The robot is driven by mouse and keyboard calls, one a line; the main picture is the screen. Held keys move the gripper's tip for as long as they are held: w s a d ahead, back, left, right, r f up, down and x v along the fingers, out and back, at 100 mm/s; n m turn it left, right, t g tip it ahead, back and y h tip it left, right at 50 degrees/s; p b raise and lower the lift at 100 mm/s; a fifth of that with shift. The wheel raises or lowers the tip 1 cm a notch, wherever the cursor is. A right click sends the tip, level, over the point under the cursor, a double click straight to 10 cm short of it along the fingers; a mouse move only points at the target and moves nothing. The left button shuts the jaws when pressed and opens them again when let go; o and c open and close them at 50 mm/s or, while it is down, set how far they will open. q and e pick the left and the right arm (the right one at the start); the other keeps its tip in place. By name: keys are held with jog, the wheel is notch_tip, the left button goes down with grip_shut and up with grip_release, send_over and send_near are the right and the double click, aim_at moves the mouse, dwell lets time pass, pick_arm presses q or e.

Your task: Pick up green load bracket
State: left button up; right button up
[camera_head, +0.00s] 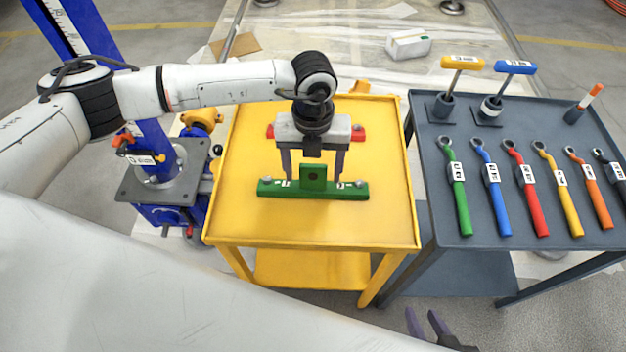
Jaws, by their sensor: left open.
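The green load bracket (270,188) lies on the top of the yellow table (380,225). It is a long green bar with a raised block in the middle and a bolt near each end. My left gripper (312,174) is open and points down over the bracket. Its two fingers stand left and right of the raised block, and whether they touch it I cannot tell. My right gripper (429,322) shows at the bottom edge, below the tables. Its two fingers look spread apart with nothing between them.
A red bracket (358,133) lies behind my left gripper, partly hidden. The grey table (520,230) at right holds several coloured wrenches and T-handled tools. A blue jack stand (165,165) stands left of the yellow table. The front of the yellow top is clear.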

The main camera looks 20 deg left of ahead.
pick_arm(q)
jog(key=shift+f, duration=0.6)
jog(key=c, duration=1.1)
jog(key=shift+w+r, duration=0.15)
jog(key=shift+c, duration=1.3)
jog(key=shift+r, duration=0.1)
